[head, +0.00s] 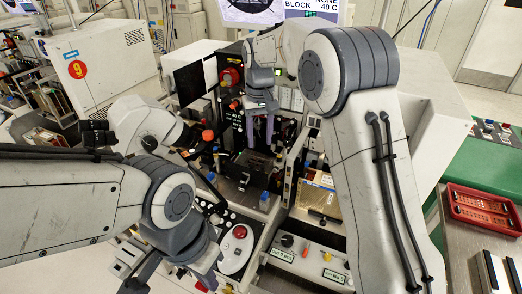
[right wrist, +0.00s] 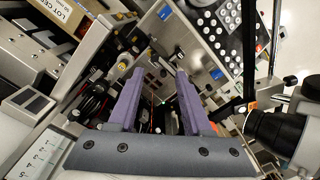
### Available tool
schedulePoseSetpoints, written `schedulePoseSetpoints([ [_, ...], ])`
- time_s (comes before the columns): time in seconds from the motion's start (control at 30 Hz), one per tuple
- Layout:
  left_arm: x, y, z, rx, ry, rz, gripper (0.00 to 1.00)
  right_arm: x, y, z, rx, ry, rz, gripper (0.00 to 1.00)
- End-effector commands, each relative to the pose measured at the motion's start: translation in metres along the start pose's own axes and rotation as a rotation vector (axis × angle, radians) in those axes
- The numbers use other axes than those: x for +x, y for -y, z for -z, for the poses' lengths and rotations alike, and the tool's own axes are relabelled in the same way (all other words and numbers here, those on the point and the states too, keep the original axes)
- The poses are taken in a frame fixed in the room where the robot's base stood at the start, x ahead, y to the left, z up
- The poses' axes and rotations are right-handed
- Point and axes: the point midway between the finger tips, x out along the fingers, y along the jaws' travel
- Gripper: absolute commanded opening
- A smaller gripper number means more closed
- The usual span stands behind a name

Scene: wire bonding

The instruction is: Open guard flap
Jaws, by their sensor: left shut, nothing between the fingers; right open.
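The bonding machine's work area (head: 245,170) is in the middle of the head view, with dark parts crowded around it. I cannot single out the guard flap with certainty there. My right gripper (head: 259,130) points down over this area from above. In the right wrist view its two purple fingers (right wrist: 155,103) are apart, with nothing held between them and machine parts beyond. My left gripper (head: 207,276) is low in the head view, by the machine's front control panel. It is shut and its tips are partly hidden by my arm.
A red button (head: 239,232) sits on the front control panel. A thin dark panel (head: 188,86) stands at the machine's upper left. An open bay with a yellowish part (head: 318,198) lies to the right. A red tray (head: 482,208) rests on the bench at far right.

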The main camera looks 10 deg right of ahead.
Motion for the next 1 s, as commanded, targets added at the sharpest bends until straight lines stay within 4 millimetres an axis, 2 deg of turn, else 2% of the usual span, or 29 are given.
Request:
schedulePoseSetpoints([
  [0.1,-0.006,0.000,0.000,0.000,0.000,0.000,0.00,0.000,-0.009,0.011,0.021,0.001,-0.003,0.49],
  [0.23,-0.008,-0.001,0.000,0.000,0.000,0.000,0.00,0.013,-0.010,0.012,0.023,0.004,-0.004,0.49],
  [0.5,-0.019,-0.001,0.001,-0.001,0.000,0.000,0.00,0.062,-0.009,0.011,0.021,0.006,-0.004,0.49],
  [0.7,-0.026,-0.002,0.001,-0.001,0.000,0.000,0.00,0.091,-0.009,0.011,0.020,0.002,-0.003,0.49],
  [0.83,-0.028,-0.002,0.001,-0.001,0.000,0.000,0.00,0.101,-0.009,0.011,0.020,0.001,-0.003,0.49],
  [1.0,-0.028,-0.002,0.001,-0.001,0.000,0.000,0.00,0.104,-0.009,0.011,0.021,-0.001,-0.003,0.49],
])
